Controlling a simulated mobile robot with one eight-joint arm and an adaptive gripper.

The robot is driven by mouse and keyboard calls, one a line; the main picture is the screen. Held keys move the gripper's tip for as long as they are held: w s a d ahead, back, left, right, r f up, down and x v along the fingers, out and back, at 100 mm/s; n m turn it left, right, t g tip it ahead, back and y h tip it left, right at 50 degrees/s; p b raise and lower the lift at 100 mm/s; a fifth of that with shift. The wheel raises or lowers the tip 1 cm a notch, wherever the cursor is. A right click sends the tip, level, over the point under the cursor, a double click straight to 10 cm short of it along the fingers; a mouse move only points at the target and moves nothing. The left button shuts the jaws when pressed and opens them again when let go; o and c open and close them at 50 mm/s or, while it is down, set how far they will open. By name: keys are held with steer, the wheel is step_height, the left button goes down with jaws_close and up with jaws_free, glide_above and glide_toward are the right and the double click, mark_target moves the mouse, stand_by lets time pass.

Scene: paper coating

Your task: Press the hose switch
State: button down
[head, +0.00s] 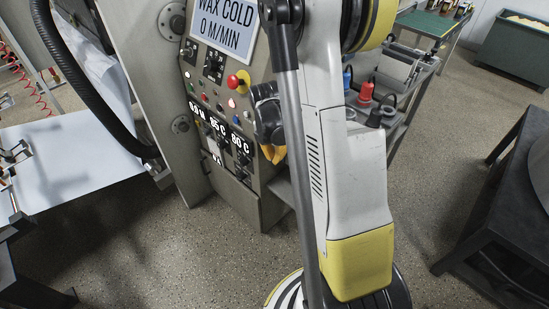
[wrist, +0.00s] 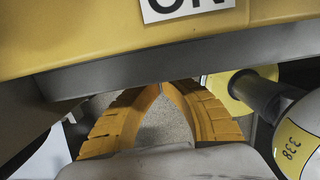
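My gripper (head: 273,152) is in front of the lower right side of the machine's control panel (head: 196,88) in the head view. In the wrist view its two yellow ridged fingers (wrist: 162,86) come together at the tips, with floor visible between them lower down and nothing held. Just beyond the fingertips, a yellow surface (wrist: 80,40) with a white label (wrist: 188,8) reading "ON" and a grey lower edge spans the view. I cannot tell whether the tips touch it. I cannot make out which part is the hose switch; the arm hides some of the panel.
The panel has a red emergency button (head: 238,81) on yellow, small buttons and a "WAX COLD 0 M/MIN" display (head: 226,24). A cart (head: 402,75) stands behind my arm. A dark table (head: 500,190) is at right. A rounded white part marked "338" (wrist: 296,140) is close right.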

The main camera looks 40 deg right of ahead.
steer(key=shift+r, duration=0.45)
step_height(320, 180, up, 12)
steer(key=a, duration=0.1)
steer(key=shift+a, duration=0.25)
steer(key=shift+s, duration=0.1)
stand_by(0.5)
